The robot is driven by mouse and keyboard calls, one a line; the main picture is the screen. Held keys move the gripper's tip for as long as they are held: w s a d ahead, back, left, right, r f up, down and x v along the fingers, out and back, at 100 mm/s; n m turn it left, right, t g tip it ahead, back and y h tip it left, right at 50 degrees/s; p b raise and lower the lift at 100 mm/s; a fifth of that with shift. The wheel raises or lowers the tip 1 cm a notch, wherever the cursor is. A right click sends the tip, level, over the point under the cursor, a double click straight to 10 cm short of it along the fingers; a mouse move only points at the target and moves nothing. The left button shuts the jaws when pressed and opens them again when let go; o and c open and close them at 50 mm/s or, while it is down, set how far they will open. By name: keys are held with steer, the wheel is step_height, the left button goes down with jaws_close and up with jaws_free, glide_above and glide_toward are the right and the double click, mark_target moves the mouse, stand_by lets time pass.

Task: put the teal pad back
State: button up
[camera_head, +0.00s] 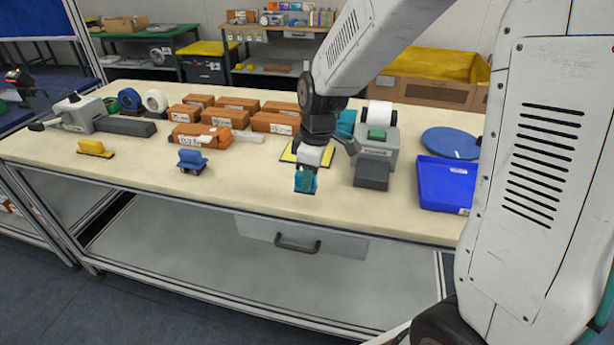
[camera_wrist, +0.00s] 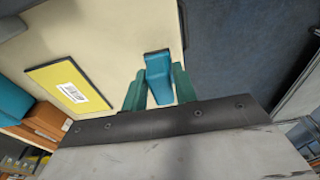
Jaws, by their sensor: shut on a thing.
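My gripper (camera_head: 306,184) is shut on the teal pad (camera_wrist: 158,76). In the wrist view the pad sits between the two green fingers and sticks out past their tips. In the head view the gripper hangs over the front part of the table, near its front edge, and the pad is mostly hidden by the fingers. I cannot tell whether the pad touches the table. A blue pad (camera_head: 191,160) and a yellow pad (camera_head: 95,147) stand to the left along the front of the table (camera_head: 245,182).
A yellow plate with a barcode label (camera_wrist: 68,88) lies beside the gripper. A label printer (camera_head: 377,140), a blue tray (camera_head: 447,183) and a blue disc (camera_head: 452,142) are at right. Several brown boxes (camera_head: 239,104) stand behind. The front strip between blue pad and gripper is clear.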

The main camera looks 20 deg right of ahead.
steer(key=w, duration=0.1)
steer(key=w+d, duration=0.1)
steer(key=w, duration=0.2)
steer(key=shift+w+d+f, duration=0.15)
steer(key=shift+w+f, duration=0.1)
steer(key=shift+w, duration=0.05)
steer(key=shift+s+f, duration=0.15)
steer(key=shift+f, duration=1.55)
steer(key=shift+f, duration=0.2)
steer(key=o, duration=1)
steer(key=shift+o, duration=0.2)
steer(key=shift+r, duration=0.15)
step_height(320, 180, up, 12)
steer(key=d, duration=0.1)
steer(key=s+r+m, duration=0.2)
steer(key=s+m, duration=0.1)
steer(key=s, duration=0.7)
steer(key=s+d+r+m, duration=0.1)
steer(key=s+m, duration=0.3)
steer(key=s, duration=0.6)
steer(key=s+d+r+m+h, duration=0.1)
steer(key=s+r+m, duration=0.2)
steer(key=s, duration=0.7)
steer(key=shift+r+m, duration=0.15)
steer(key=shift+m, duration=0.25)
